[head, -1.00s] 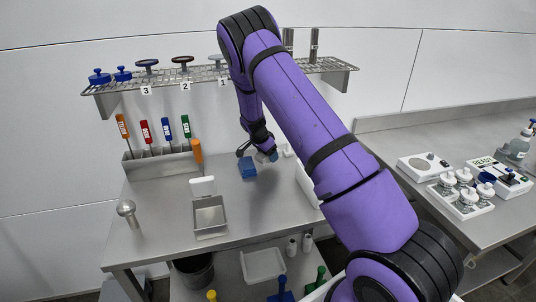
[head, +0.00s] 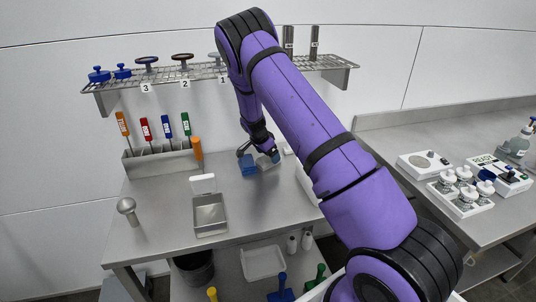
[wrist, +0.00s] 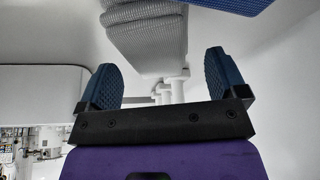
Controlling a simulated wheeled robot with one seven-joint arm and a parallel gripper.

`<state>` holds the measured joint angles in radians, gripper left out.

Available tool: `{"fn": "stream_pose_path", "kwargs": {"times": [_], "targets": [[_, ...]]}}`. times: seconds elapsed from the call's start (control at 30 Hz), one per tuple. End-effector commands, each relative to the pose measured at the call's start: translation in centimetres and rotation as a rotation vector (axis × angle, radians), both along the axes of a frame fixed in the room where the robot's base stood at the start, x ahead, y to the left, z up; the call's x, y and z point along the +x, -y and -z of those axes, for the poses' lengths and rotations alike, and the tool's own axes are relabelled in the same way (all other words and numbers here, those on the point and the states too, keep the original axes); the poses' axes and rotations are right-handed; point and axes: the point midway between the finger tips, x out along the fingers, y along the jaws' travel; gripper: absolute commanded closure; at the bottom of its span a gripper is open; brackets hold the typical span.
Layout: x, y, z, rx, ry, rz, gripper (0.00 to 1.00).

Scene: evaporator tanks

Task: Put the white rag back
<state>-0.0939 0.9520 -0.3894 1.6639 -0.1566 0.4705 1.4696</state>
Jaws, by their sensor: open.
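The white rag (head: 264,163) is a small pale folded cloth on the bench, just right of a blue rag (head: 248,166). In the wrist view the white rag (wrist: 147,38) looks grey-white and woven, and lies ahead of and between my fingers. My gripper (head: 259,156) is at the rags, and its fingers partly hide the white one in the head view. In the wrist view my gripper (wrist: 164,78) is open, with blue pads apart on either side. I cannot tell whether they touch the cloth.
A wire shelf (head: 215,72) with several knobbed items hangs above. A rack (head: 160,162) of coloured-handled tools stands at the back left. An open metal box (head: 210,215) is at the front. A white container (head: 306,184) stands close right, partly behind my arm.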

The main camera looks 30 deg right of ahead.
Motion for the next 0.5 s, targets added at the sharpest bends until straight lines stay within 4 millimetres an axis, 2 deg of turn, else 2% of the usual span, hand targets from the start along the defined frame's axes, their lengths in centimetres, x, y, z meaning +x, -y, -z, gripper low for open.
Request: {"fn": "stream_pose_path", "kwargs": {"times": [0.17, 0.37, 0.43, 0.5], "targets": [[0.0, 0.0, -1.4, 0.001, 0.003, 0.002, 0.09], [-0.1, -1.6, -4.9, -0.001, 0.002, -0.002, 0.09], [-0.2, -2.2, -6.3, 0.0, 0.003, -0.001, 0.09], [-0.4, -4.0, -5.8, 0.0, -0.002, -0.006, 0.09]]}}
